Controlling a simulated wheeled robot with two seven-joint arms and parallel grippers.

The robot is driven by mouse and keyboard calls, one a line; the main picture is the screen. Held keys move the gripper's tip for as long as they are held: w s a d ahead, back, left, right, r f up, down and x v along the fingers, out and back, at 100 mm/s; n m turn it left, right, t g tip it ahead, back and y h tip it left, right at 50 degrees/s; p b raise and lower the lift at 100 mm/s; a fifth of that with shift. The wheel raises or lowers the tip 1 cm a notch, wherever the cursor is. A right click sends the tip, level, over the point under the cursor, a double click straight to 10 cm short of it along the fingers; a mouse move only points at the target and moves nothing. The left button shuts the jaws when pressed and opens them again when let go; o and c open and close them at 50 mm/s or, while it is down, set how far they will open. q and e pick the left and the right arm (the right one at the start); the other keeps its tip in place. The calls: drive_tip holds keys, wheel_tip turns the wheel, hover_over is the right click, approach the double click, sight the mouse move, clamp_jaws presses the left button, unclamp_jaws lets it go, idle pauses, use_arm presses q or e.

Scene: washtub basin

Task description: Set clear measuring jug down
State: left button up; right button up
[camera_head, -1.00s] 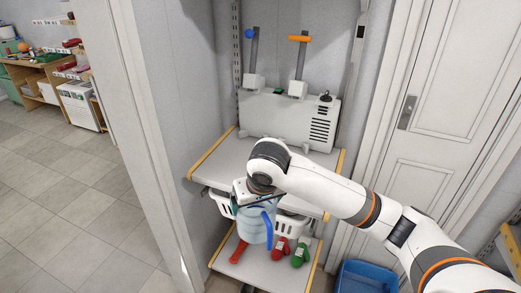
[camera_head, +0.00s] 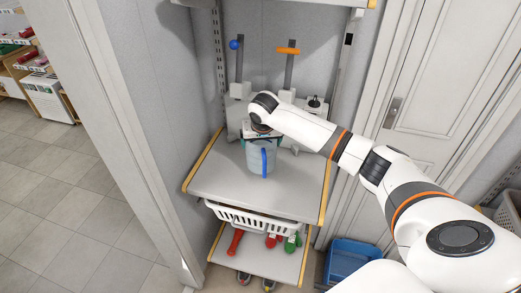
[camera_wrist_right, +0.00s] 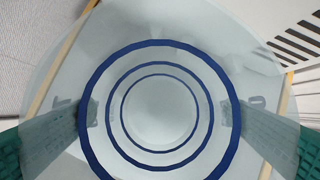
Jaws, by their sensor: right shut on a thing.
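The clear measuring jug (camera_head: 260,160) is a see-through bluish vessel with a blue handle at its front. In the head view it is upright over the grey shelf (camera_head: 240,191); I cannot tell whether its base touches the shelf. My right gripper (camera_head: 260,139) is above it, shut on its upper part. In the right wrist view I look straight down into the jug (camera_wrist_right: 160,110), with blue rings around it and the green finger pads on both sides. My left gripper is not in view.
A grey machine with a blue-knobbed lever and an orange-topped lever (camera_head: 288,51) stands behind the jug. Below hangs a white basket (camera_head: 255,222), above a lower shelf with red and green items. A blue bin (camera_head: 352,258) stands at the right. The shelf's front is clear.

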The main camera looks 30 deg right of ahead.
drive_tip(key=shift+w+f+p, duration=0.1)
drive_tip(key=shift+f+p, duration=0.35)
drive_tip(key=shift+f, duration=1.6)
drive_tip(key=shift+f, duration=0.1)
drive_tip(key=o, duration=1)
